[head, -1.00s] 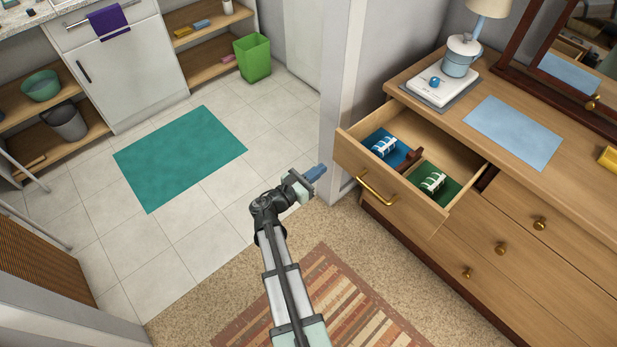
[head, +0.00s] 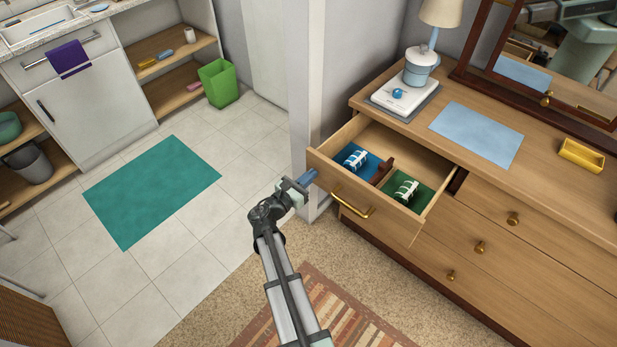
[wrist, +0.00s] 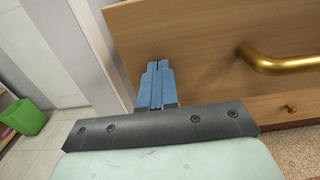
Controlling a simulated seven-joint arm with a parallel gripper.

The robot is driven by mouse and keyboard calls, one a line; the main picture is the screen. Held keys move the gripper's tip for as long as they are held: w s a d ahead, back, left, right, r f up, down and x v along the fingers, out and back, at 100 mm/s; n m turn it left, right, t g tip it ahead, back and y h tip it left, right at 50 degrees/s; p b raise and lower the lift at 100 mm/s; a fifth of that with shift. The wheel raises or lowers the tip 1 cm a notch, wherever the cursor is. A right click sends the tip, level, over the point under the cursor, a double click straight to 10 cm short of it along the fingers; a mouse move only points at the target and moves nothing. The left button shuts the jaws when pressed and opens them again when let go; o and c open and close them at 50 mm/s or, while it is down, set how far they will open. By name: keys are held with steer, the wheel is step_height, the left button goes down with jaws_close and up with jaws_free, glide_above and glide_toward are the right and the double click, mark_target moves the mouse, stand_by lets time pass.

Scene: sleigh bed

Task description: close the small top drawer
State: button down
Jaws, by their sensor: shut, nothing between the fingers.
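The small top drawer (head: 394,222) of the wooden dresser is pulled open at the dresser's left end. It has a gold bar handle (head: 352,202) on its front. Inside lie two striped rolled items, one on a blue pad (head: 369,168) and one on a green pad (head: 421,200), with a dark wooden divider between them. My gripper (head: 308,178) is shut and empty, near the left end of the drawer front. In the wrist view its blue fingers (wrist: 156,85) are together before the drawer front (wrist: 195,55), left of the handle (wrist: 275,62). I cannot tell whether they touch it.
The dresser top holds a lamp (head: 421,65), a white book (head: 404,92), a blue cloth (head: 476,135), a yellow tray (head: 582,155) and a mirror. A wall corner (head: 305,100) stands close behind my gripper. A striped rug (head: 325,315) lies on the floor in front.

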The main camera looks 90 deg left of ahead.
steer(key=shift+w, duration=0.1)
glide_toward(356, 143)
steer(key=w+a+r, duration=0.1)
steer(key=w+a, duration=0.1)
steer(key=w+a+r, duration=0.2)
steer(key=a, duration=0.1)
steer(key=w+a+r, duration=0.2)
steer(key=w, duration=0.1)
steer(key=shift+w+a, duration=0.15)
steer(key=shift+a, duration=0.05)
steer(key=shift+d, duration=0.15)
steer(key=v, duration=1.4)
